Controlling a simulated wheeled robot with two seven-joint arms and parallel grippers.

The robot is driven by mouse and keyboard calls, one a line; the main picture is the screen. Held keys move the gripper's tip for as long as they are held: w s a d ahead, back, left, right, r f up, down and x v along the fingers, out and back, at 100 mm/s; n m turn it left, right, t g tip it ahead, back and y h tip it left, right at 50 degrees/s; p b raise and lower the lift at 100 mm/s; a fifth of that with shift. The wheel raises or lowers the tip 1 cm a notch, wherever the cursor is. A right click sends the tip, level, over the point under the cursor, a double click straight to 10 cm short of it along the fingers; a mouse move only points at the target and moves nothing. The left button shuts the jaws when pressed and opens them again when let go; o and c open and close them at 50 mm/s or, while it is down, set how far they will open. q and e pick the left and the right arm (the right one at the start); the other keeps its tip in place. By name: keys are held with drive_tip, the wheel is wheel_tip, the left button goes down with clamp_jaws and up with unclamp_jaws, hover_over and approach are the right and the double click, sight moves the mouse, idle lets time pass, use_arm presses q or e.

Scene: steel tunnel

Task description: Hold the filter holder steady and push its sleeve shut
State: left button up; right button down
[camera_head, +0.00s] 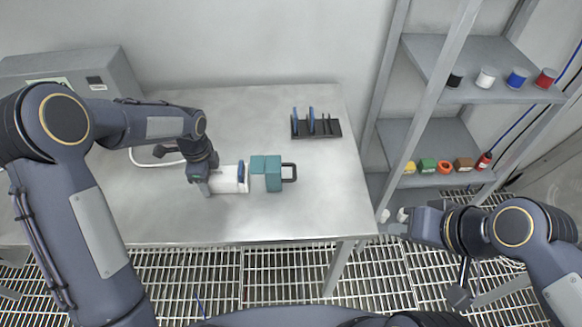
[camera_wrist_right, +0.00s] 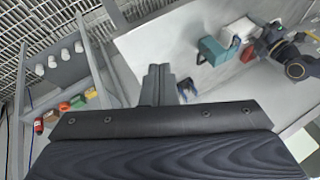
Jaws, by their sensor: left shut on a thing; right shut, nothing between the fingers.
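The filter holder has a white body (camera_head: 229,186) with an upright blue disc (camera_head: 241,172) at its right end. Its teal sleeve (camera_head: 274,175), with a dark handle on its right side, is just right of the disc. My left gripper (camera_head: 204,186) is shut on the white body at its left end. The teal sleeve (camera_wrist_right: 212,51) and white body (camera_wrist_right: 240,28) also show in the right wrist view, with the blue disc between them. My right gripper (camera_head: 392,228) is shut and empty, off the table's right edge, well apart from the sleeve; its closed fingers (camera_wrist_right: 158,78) show in the wrist view.
A dark rack (camera_head: 316,128) with blue discs stands on the steel table (camera_head: 320,205) behind the sleeve. A grey box (camera_head: 75,75) is at the back left. Shelves (camera_head: 480,95) with coloured jars stand at the right. The table right of the handle is clear.

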drive_tip(key=w+f+m+g+y, duration=0.2)
drive_tip(key=w+m, duration=0.4)
drive_tip(key=w, duration=0.5)
drive_tip(key=w+f+m+g+y, duration=0.25)
drive_tip(key=w+m, duration=0.35)
drive_tip(key=w, duration=0.5)
drive_tip(key=w+a+f+m, duration=0.1)
drive_tip(key=a+f, duration=0.2)
drive_tip(key=w+a+f+m+y, duration=0.1)
drive_tip(key=a+f, duration=0.2)
drive_tip(key=f, duration=0.1)
drive_tip(key=w+a+f+m+g, duration=0.1)
drive_tip(key=w+a+f, duration=0.1)
drive_tip(key=f, duration=0.2)
drive_tip(key=shift+a+y, duration=0.25)
drive_tip(key=shift+a, duration=0.15)
drive_tip(key=a, duration=0.3)
drive_tip(key=shift+a+r, duration=0.15)
drive_tip(key=shift+a, duration=0.1)
drive_tip(key=shift+a+r, duration=0.1)
drive_tip(key=shift+a, duration=0.3)
